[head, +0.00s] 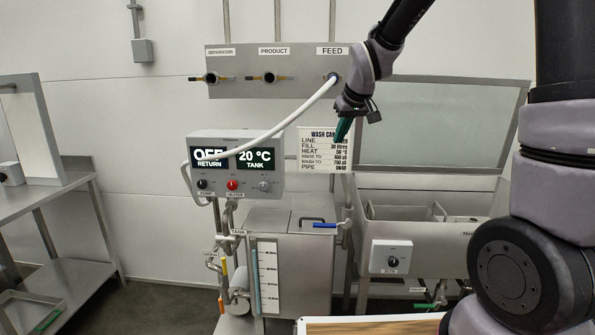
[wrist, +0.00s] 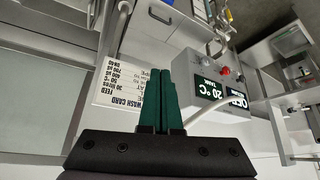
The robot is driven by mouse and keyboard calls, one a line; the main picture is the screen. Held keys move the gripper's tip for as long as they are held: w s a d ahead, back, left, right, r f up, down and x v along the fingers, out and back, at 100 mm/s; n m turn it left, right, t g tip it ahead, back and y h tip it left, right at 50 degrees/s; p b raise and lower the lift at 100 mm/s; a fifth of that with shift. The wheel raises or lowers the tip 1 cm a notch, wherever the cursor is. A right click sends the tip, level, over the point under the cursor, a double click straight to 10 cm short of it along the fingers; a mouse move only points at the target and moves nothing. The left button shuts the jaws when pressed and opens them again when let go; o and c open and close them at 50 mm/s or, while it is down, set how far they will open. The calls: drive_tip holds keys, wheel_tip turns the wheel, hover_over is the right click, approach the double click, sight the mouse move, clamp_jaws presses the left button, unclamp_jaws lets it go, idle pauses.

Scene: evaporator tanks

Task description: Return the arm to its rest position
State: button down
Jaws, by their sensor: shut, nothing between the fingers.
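My gripper (head: 343,128) is raised in front of the wall, below the FEED label and just in front of the wash card. In the wrist view its green fingers (wrist: 160,90) are together with nothing between them. My arm reaches in from the upper right of the head view. The wash card (head: 320,152) is partly covered by the gripper. A white hose (head: 300,112) runs from the FEED port (head: 333,79) down across the control box (head: 235,165), passing left of the gripper. The gripper appears apart from the hose, though the depth between them is hard to judge.
The control box reads OFF RETURN and 20 °C TANK. A steel sink (head: 430,235) with a tall back panel is at right. A steel shelf table (head: 50,180) is at left.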

drive_tip(key=s+d+r+m, duration=0.2)
drive_tip(key=s+d+r, duration=0.1)
drive_tip(key=s, duration=0.5)
drive_tip(key=s+d+r+m, duration=0.3)
drive_tip(key=s+d+r, duration=0.1)
drive_tip(key=s, duration=0.5)
drive_tip(key=s+d+r+m, duration=0.3)
drive_tip(key=s+d, duration=0.3)
drive_tip(key=s, duration=0.2)
drive_tip(key=shift+s+r+t, duration=0.25)
drive_tip(key=shift+s+t, duration=0.15)
drive_tip(key=c, duration=1.5)
unclamp_jaws()
drive_tip(key=shift+c, duration=0.2)
